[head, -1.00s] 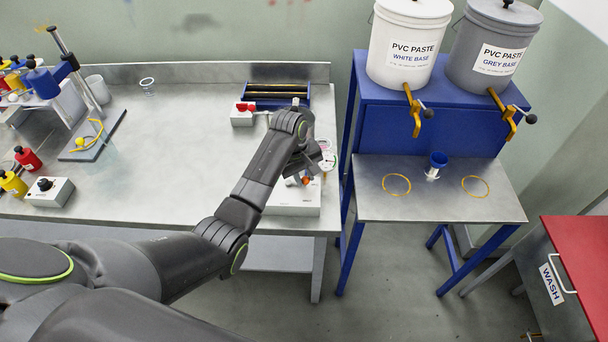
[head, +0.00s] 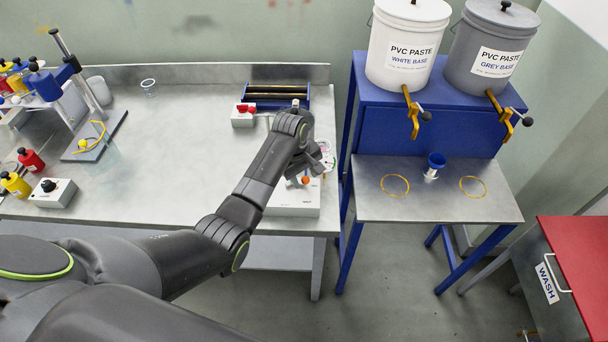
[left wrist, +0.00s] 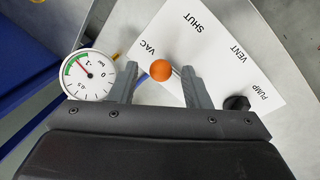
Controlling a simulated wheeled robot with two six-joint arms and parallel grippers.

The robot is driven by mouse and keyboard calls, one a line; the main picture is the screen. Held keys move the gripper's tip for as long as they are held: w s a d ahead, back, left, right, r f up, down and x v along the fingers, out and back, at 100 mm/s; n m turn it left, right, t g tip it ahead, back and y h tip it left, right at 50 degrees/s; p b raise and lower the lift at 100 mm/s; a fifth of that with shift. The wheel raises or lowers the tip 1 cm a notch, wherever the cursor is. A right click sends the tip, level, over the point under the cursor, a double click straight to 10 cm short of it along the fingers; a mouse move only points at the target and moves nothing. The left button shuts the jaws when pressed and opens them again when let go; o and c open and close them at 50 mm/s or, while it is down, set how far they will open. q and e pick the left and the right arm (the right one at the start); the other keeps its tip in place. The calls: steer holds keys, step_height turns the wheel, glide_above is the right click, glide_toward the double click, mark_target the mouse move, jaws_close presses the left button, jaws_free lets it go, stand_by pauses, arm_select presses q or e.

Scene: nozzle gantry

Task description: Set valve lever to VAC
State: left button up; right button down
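The valve box (head: 290,208) is white and sits at the bench's front right corner. Its panel (left wrist: 225,45) in the left wrist view carries the labels VAC, SHUT, VENT and PUMP. The lever's orange ball knob (left wrist: 160,70) is close to the VAC label; it also shows in the head view (head: 306,180). My left gripper (left wrist: 157,80) is open, with the knob between its spread fingers and gaps visible beside it. The lever's rod runs partly hidden behind the right finger. A round gauge (left wrist: 88,75) is left of the fingers. My right gripper is out of view.
A black knob (left wrist: 237,103) by PUMP is close to the right finger. A small box with red parts (head: 243,116) and a blue rack (head: 275,95) stand behind my left arm. The middle of the bench (head: 170,170) is clear.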

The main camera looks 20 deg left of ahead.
arm_select(q)
step_height(320, 180, up, 17)
steer(key=s+a+p, duration=0.2)
steer(key=p, duration=0.2)
steer(key=shift+s, duration=0.3)
stand_by(0.5)
